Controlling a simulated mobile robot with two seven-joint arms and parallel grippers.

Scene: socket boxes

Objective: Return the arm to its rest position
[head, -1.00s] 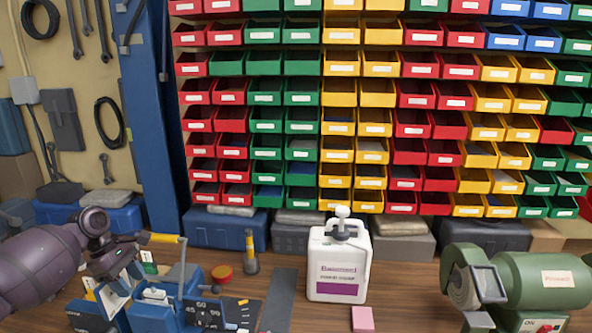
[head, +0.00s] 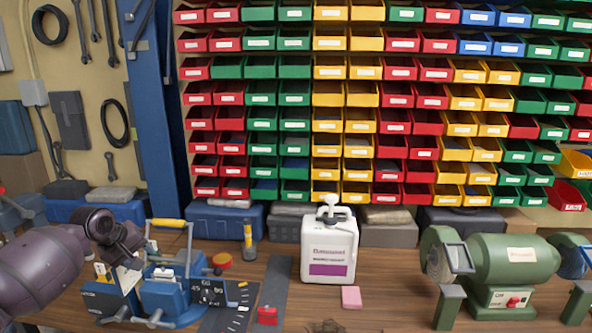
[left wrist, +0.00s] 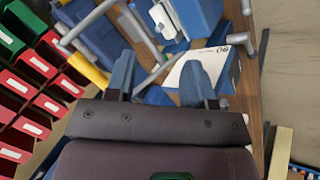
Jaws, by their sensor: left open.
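My left arm comes in from the left in the head view. Its dark gripper (head: 126,250) is above the left end of the bench, at a blue vise-like tool with an angle scale (head: 172,291) and partly in front of it. In the left wrist view, the two blue-grey fingers of my left gripper (left wrist: 158,68) stand apart with nothing held between them. The blue tool (left wrist: 205,20) and a white-topped blue block (left wrist: 202,72) show beyond the fingers. Whether the fingers touch anything cannot be told. My right gripper is not in view.
A white jug (head: 329,248) stands mid-bench with a pink block (head: 351,297) in front. A green bench grinder (head: 510,262) stands at right. Colored bins (head: 345,95) fill the back wall.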

